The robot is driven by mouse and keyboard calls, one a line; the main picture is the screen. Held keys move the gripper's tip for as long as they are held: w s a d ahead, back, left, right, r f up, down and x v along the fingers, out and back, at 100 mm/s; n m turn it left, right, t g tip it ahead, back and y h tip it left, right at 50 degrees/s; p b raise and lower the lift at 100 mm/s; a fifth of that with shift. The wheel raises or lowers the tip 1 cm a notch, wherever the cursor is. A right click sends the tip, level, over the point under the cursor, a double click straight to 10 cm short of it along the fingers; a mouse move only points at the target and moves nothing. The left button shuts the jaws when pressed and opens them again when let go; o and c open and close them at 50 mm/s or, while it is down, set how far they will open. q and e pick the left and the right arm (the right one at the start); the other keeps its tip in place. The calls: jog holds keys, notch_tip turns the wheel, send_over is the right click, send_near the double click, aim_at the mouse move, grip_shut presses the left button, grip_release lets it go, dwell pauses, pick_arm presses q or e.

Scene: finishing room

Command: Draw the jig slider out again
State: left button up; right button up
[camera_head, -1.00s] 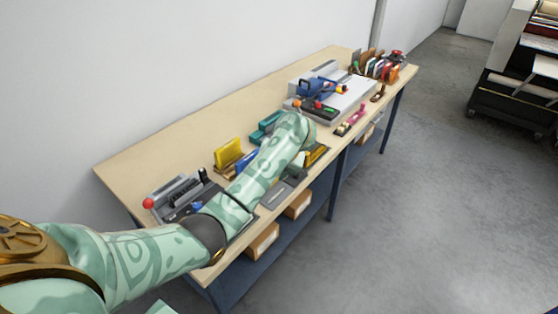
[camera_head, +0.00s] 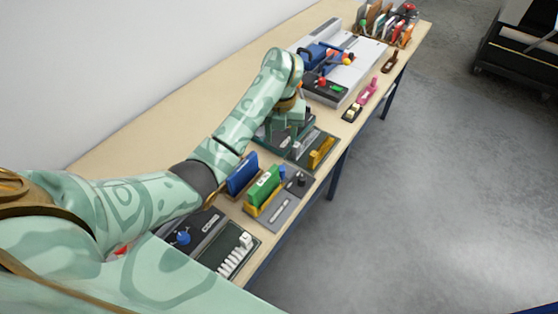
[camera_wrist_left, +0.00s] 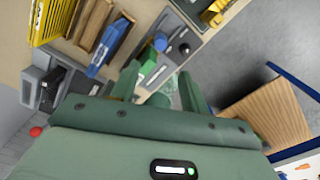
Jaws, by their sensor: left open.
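The jig is probably the grey plate (camera_head: 285,212) at the front edge of the bench, with a slotted pale strip and a dark knob (camera_head: 298,180). A green block (camera_head: 263,187) stands over a yellow part on its left side, with a blue knob (camera_head: 282,172) beside it. I cannot tell for sure which part is the slider. My left gripper (camera_head: 285,132) is above the bench, farther back than this plate. In the left wrist view, the fingers of the left gripper (camera_wrist_left: 160,88) are apart, with the green block (camera_wrist_left: 148,62) and dark knob (camera_wrist_left: 183,48) beyond them. My right gripper is not in view.
A blue block (camera_head: 242,175) stands left of the plate. A dark tray with a yellow piece (camera_head: 321,152) lies behind it. A grey machine (camera_head: 345,65) and a rack (camera_head: 388,22) stand at the far end. Nearer me is a box with a blue knob (camera_head: 183,237).

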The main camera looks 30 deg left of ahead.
pick_arm(q)
jog(key=b, duration=0.3)
send_over(281, 168)
notch_tip(281, 168, down, 7)
jog(key=shift+s+d+r, duration=0.1)
jog(key=shift+d+r, duration=0.05)
notch_tip(281, 168, down, 7)
jog(key=shift+r+b, duration=0.1)
jog(key=shift+b, duration=0.9)
jog(key=shift+f, duration=0.8)
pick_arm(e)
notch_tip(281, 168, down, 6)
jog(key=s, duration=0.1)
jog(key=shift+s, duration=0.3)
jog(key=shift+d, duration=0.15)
